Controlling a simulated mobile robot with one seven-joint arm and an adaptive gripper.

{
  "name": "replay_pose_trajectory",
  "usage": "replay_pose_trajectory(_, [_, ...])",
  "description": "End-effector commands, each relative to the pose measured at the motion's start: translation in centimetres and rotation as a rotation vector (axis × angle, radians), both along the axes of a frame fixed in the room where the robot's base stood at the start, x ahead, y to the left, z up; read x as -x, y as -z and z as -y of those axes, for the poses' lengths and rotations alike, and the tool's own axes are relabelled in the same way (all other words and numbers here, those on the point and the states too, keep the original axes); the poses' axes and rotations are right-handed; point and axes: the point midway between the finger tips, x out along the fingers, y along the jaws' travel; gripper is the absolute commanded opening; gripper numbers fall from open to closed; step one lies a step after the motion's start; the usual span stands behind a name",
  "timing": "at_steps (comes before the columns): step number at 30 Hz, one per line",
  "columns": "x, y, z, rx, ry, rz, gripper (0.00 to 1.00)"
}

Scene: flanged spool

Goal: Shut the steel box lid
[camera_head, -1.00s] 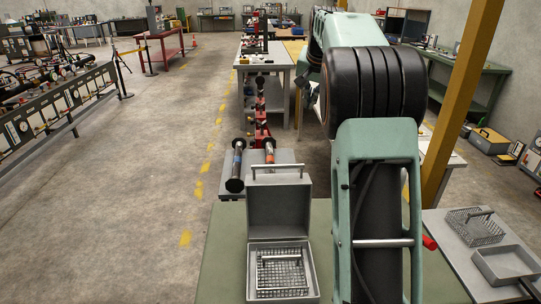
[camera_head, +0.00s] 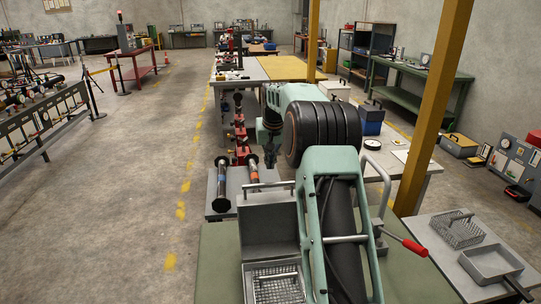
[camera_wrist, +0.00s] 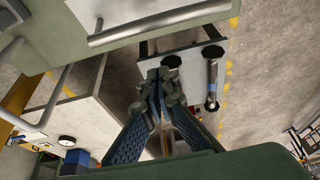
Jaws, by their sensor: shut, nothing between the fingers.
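The steel box (camera_head: 248,290) sits at the front of the green bench. Its lid (camera_head: 268,222) stands open, roughly upright at the far side of the box. A bar handle (camera_head: 267,186) runs along the lid's upper edge. A wire mesh basket (camera_head: 278,287) lies inside the box. My gripper (camera_head: 270,160) is beyond the lid, above the far bench and apart from the handle. In the wrist view, my gripper (camera_wrist: 162,78) has its fingers together and empty. The lid handle (camera_wrist: 160,20) crosses the top of that view. My arm hides part of the box's right side.
A red-gripped lever (camera_head: 414,247) stands right of my arm. A mesh basket (camera_head: 458,230) and a tray (camera_head: 490,264) lie on the right table. A yellow post (camera_head: 432,110) rises at the right.

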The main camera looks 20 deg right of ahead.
Motion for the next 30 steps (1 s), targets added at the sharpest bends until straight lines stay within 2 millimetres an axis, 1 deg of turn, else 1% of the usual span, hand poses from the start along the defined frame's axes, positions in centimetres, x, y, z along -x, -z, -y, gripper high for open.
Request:
replay_pose_trajectory(1, [-0.3, 1.1, 0.1, -0.001, 0.000, -0.004, 0.00])
replay_pose_trajectory(3, [-0.9, 2.5, 0.2, -0.001, 0.000, -0.004, 0.00])
replay_pose_trajectory(6, [-1.4, 4.2, 0.3, 0.000, 0.000, -0.002, 0.00])
replay_pose_trajectory(8, [-0.7, 3.8, 0.2, 0.001, 0.000, 0.001, 0.00])
replay_pose_trajectory(12, [0.6, 3.9, -0.1, 0.000, 0.000, 0.000, 0.00])
replay_pose_trajectory(18, [1.9, 3.9, -0.4, 0.000, 0.001, 0.001, 0.00])
replay_pose_trajectory(24, [2.4, 4.1, -0.5, 0.000, 0.001, 0.000, 0.00])
replay_pose_trajectory(30, [2.5, 4.1, -0.5, 0.000, 0.001, 0.000, 0.00])
